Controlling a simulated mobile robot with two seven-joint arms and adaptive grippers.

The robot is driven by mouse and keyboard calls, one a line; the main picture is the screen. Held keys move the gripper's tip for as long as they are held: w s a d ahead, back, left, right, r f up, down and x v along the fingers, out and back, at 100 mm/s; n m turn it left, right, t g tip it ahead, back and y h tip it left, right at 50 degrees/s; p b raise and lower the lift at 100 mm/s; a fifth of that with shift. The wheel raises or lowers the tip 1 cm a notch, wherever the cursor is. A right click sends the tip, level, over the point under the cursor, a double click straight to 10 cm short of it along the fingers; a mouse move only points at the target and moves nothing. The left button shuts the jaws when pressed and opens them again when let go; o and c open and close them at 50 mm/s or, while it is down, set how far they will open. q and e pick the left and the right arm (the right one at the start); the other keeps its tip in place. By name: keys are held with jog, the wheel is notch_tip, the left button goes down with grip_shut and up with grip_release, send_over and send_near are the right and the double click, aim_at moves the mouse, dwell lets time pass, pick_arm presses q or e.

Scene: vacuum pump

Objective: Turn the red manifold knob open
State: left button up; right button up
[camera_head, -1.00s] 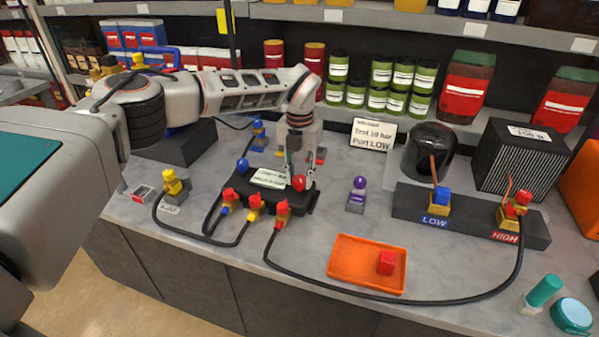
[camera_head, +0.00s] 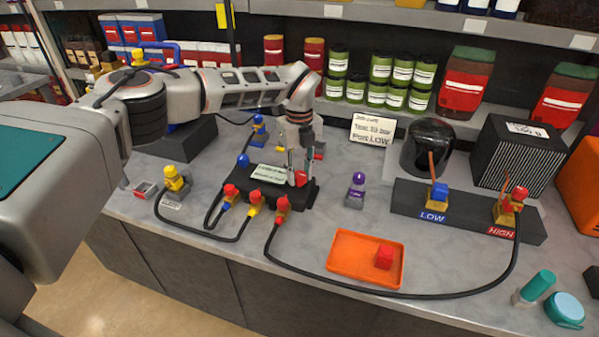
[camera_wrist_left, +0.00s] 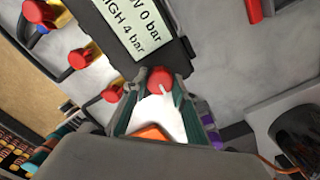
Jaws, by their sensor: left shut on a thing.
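The manifold (camera_head: 262,190) is a dark block on the bench with a pale display. Its red knob (camera_head: 300,178) is on the right side, and a blue knob (camera_head: 242,160) is on the left. My left gripper (camera_head: 297,172) comes down from above and is shut on the red knob. In the left wrist view the red knob (camera_wrist_left: 160,80) sits between the fingertips, with a small pale mark on it. The display (camera_wrist_left: 138,30) there reads HIGH 4 bar and a second line ending in 0 bar. My right gripper is not in view.
Hoses run from the manifold's front fittings (camera_head: 256,200) to a yellow fitting (camera_head: 175,180) and the HIGH port (camera_head: 508,208). A purple-topped piece (camera_head: 356,190) stands to the right. An orange tray (camera_head: 345,268) holds a red cube. A sign (camera_head: 372,130) stands behind.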

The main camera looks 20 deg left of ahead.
aim_at(299, 174)
pick_arm(q)
jog(key=shift+n, duration=0.5)
jog(key=o, duration=1.1)
notch_tip(299, 174, up, 12)
jog(key=shift+r, duration=0.1)
